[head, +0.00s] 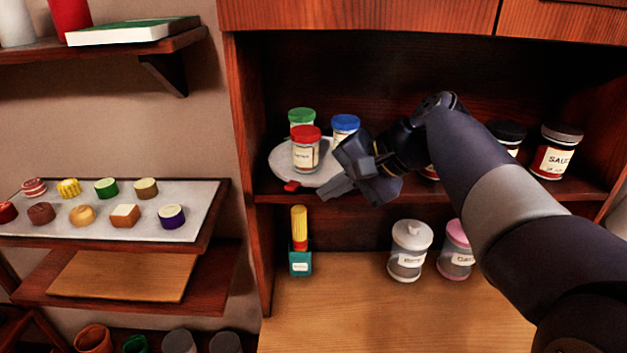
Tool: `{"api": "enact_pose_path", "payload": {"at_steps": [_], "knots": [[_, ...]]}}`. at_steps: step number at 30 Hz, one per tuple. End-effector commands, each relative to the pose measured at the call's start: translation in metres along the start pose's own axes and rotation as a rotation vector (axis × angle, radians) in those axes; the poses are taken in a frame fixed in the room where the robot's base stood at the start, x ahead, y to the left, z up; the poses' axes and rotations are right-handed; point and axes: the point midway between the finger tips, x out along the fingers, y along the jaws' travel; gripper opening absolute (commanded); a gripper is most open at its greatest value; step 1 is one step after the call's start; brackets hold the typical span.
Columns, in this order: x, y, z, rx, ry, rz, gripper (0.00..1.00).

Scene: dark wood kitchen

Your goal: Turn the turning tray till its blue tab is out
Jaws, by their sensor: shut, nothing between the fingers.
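The turning tray (285,174) is a round, pale grey disc on the upper cupboard shelf. A red tab (291,186) shows at its front left edge. No blue tab shows; my gripper hides the tray's right side. A jar with a red lid (306,153), one with a green lid (301,117) and one with a blue lid (345,124) stand on the tray. My gripper (340,180) is shut and empty at the tray's right front. I cannot tell whether it touches the tray.
A dark-lidded jar (508,135) and a sauce jar (557,152) stand on the shelf to the right. Below are a teal holder (300,262), a white canister (409,250) and a pink-lidded canister (456,250). The cupboard's left wall (247,170) is close to the tray.

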Motion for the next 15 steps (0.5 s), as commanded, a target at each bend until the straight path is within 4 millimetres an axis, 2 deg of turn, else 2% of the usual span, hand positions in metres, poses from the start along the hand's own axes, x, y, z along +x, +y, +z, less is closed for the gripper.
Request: {"api": "enact_pose_path", "payload": {"at_steps": [1, 6, 15], "knots": [[0.004, -0.009, 0.001, -0.006, -0.001, -0.001, 0.00], [0.017, -0.021, 0.000, -0.003, -0.001, -0.001, 0.00], [0.024, -0.026, 0.000, -0.002, 0.002, -0.001, 0.00]]}}
